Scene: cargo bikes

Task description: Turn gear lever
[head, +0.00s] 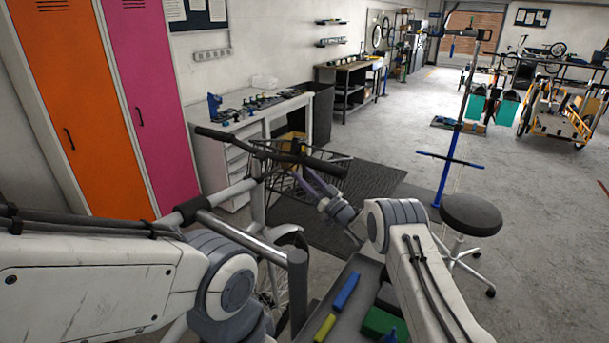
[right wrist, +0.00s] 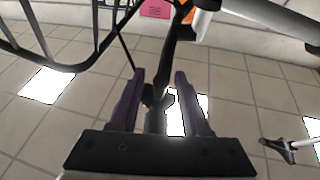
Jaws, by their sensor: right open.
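The bike's handlebar (head: 265,148) with black grips stands left of the middle in the head view. My right gripper (head: 302,176) reaches in from the lower right, just below the bar's right-hand part. In the right wrist view the gripper (right wrist: 162,88) is open, its two purple-grey fingers either side of a dark bar (right wrist: 182,52). A small black piece, which looks like the gear lever (right wrist: 152,96), shows on that bar between the fingers. I cannot tell whether a finger touches it. The lever is too small to make out in the head view. My left gripper is out of view.
A black wire basket (head: 330,178) sits at the front of the bike, close to my right gripper; it also shows in the wrist view (right wrist: 70,67). A black stool (head: 470,214) and blue-based stand (head: 446,160) are at right. A tool tray (head: 352,312) lies below.

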